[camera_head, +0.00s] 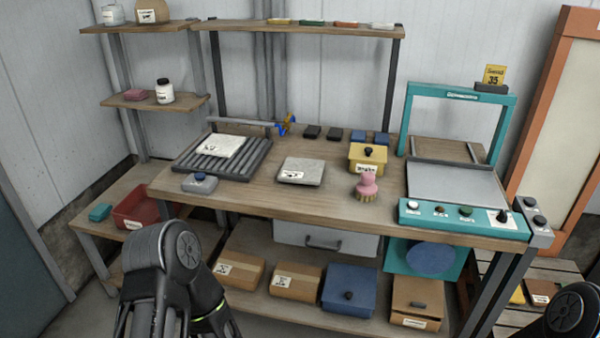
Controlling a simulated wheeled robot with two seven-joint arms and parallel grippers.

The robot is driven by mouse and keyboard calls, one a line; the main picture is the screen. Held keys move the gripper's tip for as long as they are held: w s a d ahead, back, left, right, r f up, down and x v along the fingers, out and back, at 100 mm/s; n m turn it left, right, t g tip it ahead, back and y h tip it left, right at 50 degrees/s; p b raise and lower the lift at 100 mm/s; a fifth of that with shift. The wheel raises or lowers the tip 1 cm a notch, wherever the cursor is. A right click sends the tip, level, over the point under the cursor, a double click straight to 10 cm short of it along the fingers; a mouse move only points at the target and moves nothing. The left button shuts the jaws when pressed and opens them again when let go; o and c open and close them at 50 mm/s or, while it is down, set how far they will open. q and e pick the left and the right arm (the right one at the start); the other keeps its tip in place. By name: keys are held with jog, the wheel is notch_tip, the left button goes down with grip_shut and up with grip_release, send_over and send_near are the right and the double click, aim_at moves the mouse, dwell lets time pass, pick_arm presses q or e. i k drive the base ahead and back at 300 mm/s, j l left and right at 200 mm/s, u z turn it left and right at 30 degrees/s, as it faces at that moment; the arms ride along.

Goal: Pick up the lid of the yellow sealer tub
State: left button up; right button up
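The yellow sealer tub (364,165) stands on the wooden bench top, right of centre and towards the back. Its yellow lid (359,151) sits on top and has a dark blue round knob (368,151). A label with dark writing is on the tub's front. A black part of my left arm shows at the lower left, and a small black part of my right arm shows in the lower right corner. Neither gripper's fingertips can be seen. Both visible arm parts are apart from the tub.
A pink brush (367,184) stands just in front of the tub. A teal sealing machine (462,222) with an upright frame is to its right. A grey slab (300,171) lies to its left. The bench's front strip is mostly clear.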

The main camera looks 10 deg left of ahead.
aim_at(370, 152)
jog(key=i+l+z, duration=0.45)
jog(key=i+z, duration=0.3)
jog(key=k, duration=0.1)
